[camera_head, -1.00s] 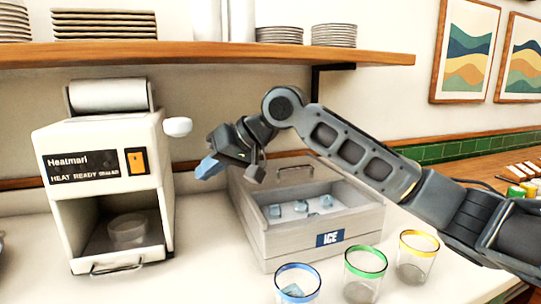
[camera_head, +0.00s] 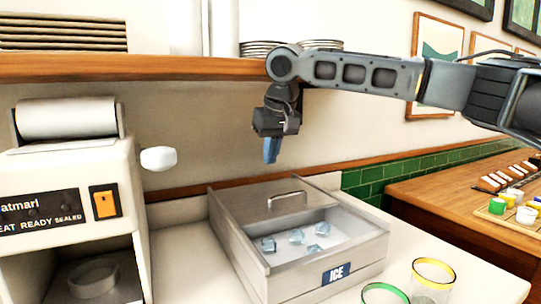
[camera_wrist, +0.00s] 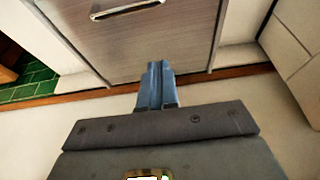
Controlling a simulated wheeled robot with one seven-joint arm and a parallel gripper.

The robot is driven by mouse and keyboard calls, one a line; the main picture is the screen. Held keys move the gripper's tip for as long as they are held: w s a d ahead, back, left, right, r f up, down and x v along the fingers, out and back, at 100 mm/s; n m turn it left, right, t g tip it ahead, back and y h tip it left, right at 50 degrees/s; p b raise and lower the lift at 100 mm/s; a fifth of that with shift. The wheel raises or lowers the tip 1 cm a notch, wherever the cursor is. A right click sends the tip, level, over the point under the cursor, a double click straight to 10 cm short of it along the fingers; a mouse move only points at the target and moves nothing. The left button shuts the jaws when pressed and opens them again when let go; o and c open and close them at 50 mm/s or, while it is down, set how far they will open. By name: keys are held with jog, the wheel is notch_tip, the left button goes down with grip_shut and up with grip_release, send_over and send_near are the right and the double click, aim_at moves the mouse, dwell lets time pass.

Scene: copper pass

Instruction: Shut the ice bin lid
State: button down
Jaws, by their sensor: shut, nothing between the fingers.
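The ice bin (camera_head: 322,275) is a grey box with an ICE label on its front, standing on the white counter. Its lid (camera_head: 245,200) lies over the back part and has a metal bar handle (camera_head: 287,196). The front part is open and shows several ice cubes (camera_head: 297,237). My gripper (camera_head: 270,158) points down above and behind the bin's back edge, touching nothing, with its blue fingers shut and empty. In the wrist view the shut fingers (camera_wrist: 156,80) show near the lid's edge, and the lid (camera_wrist: 150,45) and handle (camera_wrist: 127,8) are ahead of them.
A white sealing machine (camera_head: 75,190) with a white knob (camera_head: 158,158) stands left of the bin. Glasses with green (camera_head: 385,294) and yellow (camera_head: 434,272) rims stand in front. A wooden shelf (camera_head: 150,67) runs above. A wooden counter (camera_head: 450,205) lies right.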

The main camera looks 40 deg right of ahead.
send_over(273, 209)
jog(key=w+d, duration=0.1)
jog(key=w, duration=0.3)
notch_tip(273, 209, down, 6)
jog(key=shift+s+d+f, duration=0.1)
jog(key=shift+f, duration=0.1)
jog(key=shift+s+f+p, duration=0.2)
jog(key=shift+f+p, duration=0.05)
jog(key=shift+p, duration=0.1)
jog(key=shift+s+a+f, duration=0.1)
jog(key=shift+s+a, duration=0.05)
jog(key=shift+s, duration=0.4)
jog(key=shift+s+a+f, duration=0.1)
jog(key=shift+s+a, duration=0.05)
jog(key=shift+s, duration=0.4)
jog(key=shift+s+a+f, duration=0.2)
jog(key=shift+s, duration=0.3)
jog(key=s+a+p, duration=0.1)
jog(key=s+a, duration=0.1)
jog(key=s, duration=0.5)
jog(key=s+a+p, duration=0.1)
jog(key=s+a, duration=0.1)
jog(key=s, duration=0.6)
jog(key=shift+s+a, duration=0.15)
jog(key=shift+a, duration=0.1)
jog(key=shift+f, duration=0.15)
